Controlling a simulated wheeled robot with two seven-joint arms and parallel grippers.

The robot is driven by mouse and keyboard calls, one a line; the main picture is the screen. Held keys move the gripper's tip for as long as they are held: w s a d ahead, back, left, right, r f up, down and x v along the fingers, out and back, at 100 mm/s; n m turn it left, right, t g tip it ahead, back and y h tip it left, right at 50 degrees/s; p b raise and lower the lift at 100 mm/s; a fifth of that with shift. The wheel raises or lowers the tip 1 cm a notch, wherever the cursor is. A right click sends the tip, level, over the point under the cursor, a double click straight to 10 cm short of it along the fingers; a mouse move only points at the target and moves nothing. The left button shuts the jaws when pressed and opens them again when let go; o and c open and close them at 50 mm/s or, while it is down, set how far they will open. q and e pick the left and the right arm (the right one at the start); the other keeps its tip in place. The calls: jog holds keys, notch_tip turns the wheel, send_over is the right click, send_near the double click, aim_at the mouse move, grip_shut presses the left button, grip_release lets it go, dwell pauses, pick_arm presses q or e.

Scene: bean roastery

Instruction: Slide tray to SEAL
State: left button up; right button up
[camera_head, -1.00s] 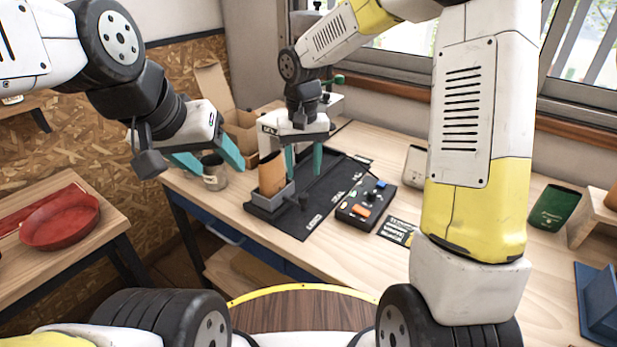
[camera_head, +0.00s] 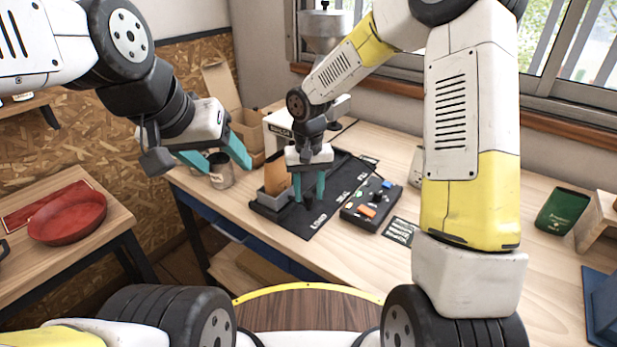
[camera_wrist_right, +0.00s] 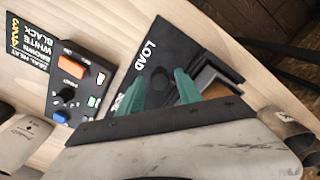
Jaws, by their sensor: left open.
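The grey tray (camera_head: 268,201) sits at the LOAD end of the black track (camera_head: 322,228). A brown pouch (camera_head: 275,176) stands in it, partly hidden by my right gripper. My right gripper (camera_head: 308,197) points down at the tray's near right side, with its teal fingers apart on either side of the dark knob (camera_wrist_right: 160,80). I cannot tell whether either finger touches the knob. The LOAD label (camera_wrist_right: 147,56) is readable in the right wrist view. The SEAL label is too small to make out.
A control box (camera_head: 371,205) with coloured buttons stands right of the track, beside a printed card (camera_head: 400,231). A white machine (camera_head: 279,128) stands behind the tray. A green pouch (camera_head: 562,210) is far right. The front bench is clear.

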grip_shut()
dwell(1.2)
